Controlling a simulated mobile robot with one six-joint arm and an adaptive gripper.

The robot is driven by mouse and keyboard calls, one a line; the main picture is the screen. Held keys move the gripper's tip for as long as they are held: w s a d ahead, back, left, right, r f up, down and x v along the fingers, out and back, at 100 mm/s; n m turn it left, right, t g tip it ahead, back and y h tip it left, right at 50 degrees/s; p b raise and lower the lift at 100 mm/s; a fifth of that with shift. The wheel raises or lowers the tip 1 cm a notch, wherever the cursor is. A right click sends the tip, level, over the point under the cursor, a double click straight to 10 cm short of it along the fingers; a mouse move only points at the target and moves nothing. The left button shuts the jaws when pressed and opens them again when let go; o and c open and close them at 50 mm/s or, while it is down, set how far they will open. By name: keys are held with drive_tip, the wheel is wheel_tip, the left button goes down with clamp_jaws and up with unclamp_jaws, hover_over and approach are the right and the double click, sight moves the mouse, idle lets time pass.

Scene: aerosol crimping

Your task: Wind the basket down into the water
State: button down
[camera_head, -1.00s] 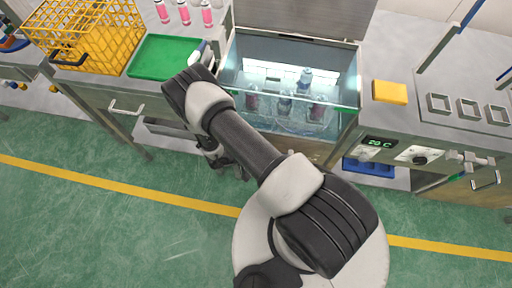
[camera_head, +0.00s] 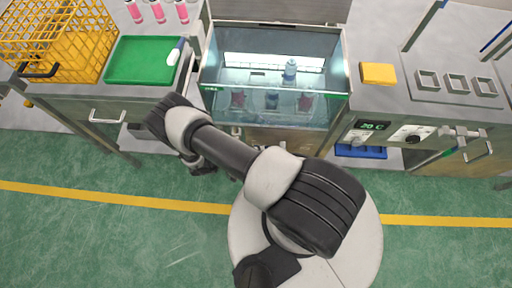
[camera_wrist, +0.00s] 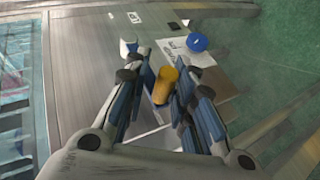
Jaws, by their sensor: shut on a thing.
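The glass water tank (camera_head: 215,75) stands at the back middle, lit inside. In the wrist view, my gripper (camera_wrist: 162,84) is shut on an orange cylindrical crank handle (camera_wrist: 164,86) beside the metal front panel. In the head view, my gripper (camera_head: 203,168) is mostly hidden below my arm, and the handle is hidden.
A yellow wire basket (camera_head: 60,35) and a green tray (camera_head: 142,60) are at left, with pink bottles (camera_head: 157,12) behind. A yellow block (camera_head: 378,73) and square metal holders (camera_head: 457,83) are at right. A blue knob (camera_wrist: 197,43) is near the handle. Green floor is open in front.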

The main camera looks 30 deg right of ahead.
drive_tip(key=shift+d+f, duration=0.1)
drive_tip(key=shift+f, duration=0.35)
drive_tip(key=c, duration=1.6)
unclamp_jaws()
drive_tip(key=shift+w+d, duration=0.1)
drive_tip(key=shift+d, duration=0.05)
drive_tip(key=shift+o, duration=0.2)
drive_tip(key=v, duration=1.2)
drive_tip(key=shift+r, duration=0.2)
